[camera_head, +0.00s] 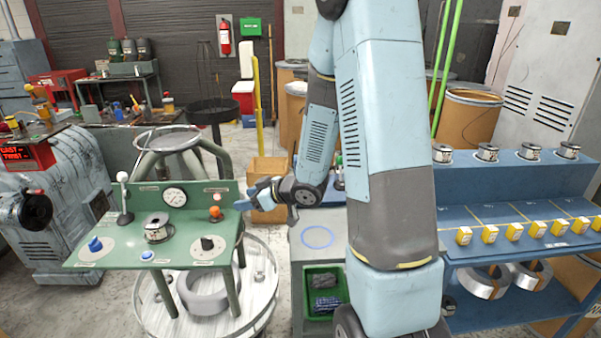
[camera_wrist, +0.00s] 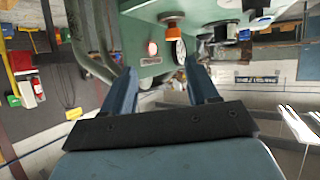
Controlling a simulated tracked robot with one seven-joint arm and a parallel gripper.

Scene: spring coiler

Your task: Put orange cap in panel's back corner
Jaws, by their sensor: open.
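The green panel (camera_head: 128,255) stands at the left, with an upright back board. The orange cap (camera_head: 215,213) is on the panel's right side, in front of the back board. In the wrist view, the orange cap (camera_wrist: 172,20) is at the top, beyond the fingers and apart from them. My gripper (camera_head: 243,199) is just right of the panel's back right side, pointing left. In the wrist view, my gripper (camera_wrist: 158,82) is open, with nothing between its fingers. I cannot tell what the cap's underside rests on.
The panel also carries a lever (camera_head: 124,198), a gauge (camera_head: 174,197), a metal spool (camera_head: 158,228), a blue knob (camera_head: 95,244) and a black knob (camera_head: 207,243). A grey stand (camera_head: 330,248) is right of the panel. A blue workbench (camera_head: 490,200) with spools and yellow tags is farther right.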

